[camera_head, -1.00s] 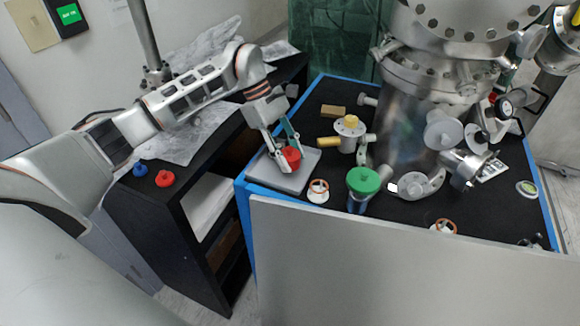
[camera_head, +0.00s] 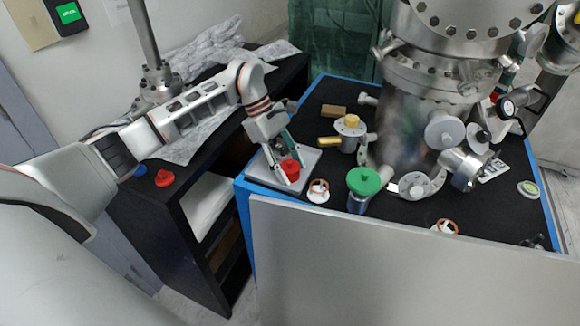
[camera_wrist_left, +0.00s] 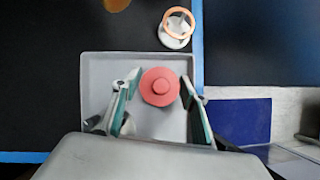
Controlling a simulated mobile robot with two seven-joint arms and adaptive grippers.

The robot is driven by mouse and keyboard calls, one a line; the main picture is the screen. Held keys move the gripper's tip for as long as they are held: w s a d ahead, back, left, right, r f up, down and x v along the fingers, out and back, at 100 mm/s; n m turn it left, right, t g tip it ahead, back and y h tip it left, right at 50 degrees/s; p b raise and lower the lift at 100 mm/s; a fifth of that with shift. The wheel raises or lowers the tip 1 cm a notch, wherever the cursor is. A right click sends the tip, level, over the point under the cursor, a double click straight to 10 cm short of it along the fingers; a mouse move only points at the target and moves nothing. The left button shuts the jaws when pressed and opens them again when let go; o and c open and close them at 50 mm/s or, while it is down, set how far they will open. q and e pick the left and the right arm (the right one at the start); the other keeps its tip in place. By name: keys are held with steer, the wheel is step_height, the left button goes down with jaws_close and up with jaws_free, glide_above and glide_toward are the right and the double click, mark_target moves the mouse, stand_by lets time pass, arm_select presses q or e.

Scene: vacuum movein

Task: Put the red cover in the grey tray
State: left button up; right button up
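A red round cover (camera_head: 291,168) with a small knob sits low over the grey tray (camera_head: 310,158), within its walls. It also shows in the left wrist view (camera_wrist_left: 160,86), knob up. My left gripper (camera_head: 289,166) is around the cover, one finger on each side. In the left wrist view its fingers (camera_wrist_left: 160,76) appear spread, with narrow gaps beside the cover, so it looks open. The near finger hides part of the cover in the head view. My right gripper is in no view.
A second red cover (camera_head: 165,178) and a blue cover (camera_head: 140,170) lie on the black shelf (camera_head: 190,180). A green-capped container (camera_head: 363,183), a white-and-orange ring part (camera_head: 318,191) and a yellow-topped fitting (camera_head: 350,126) stand right of the tray. A metal vessel (camera_head: 410,120) stands beyond.

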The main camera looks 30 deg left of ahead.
arm_select(q)
steer(key=shift+r, duration=0.25)
steer(key=v, duration=1.2)
